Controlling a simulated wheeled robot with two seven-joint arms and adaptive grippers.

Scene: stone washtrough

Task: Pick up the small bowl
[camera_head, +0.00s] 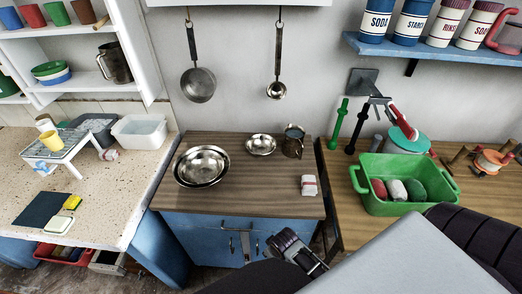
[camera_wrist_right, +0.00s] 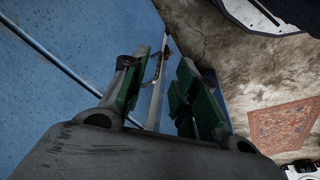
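The small bowl (camera_head: 261,144) is a shiny metal bowl standing upright near the back of the wooden counter (camera_head: 255,195) in the head view. A larger metal bowl (camera_head: 202,166) stands to its left and nearer to me. My right gripper (camera_head: 290,244) is in front of the blue cabinet, nearer to me than the counter's front edge and well apart from the small bowl. In the right wrist view its green-padded fingers (camera_wrist_right: 162,72) are apart with nothing held between them. The small bowl is not in the wrist view.
A metal jug (camera_head: 293,141) stands just right of the small bowl, and a white-and-red packet (camera_head: 309,186) lies nearer the front right. A pan (camera_head: 198,84) and a ladle (camera_head: 277,89) hang above. A green basin (camera_head: 404,186) stands on the right. The counter's front middle is clear.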

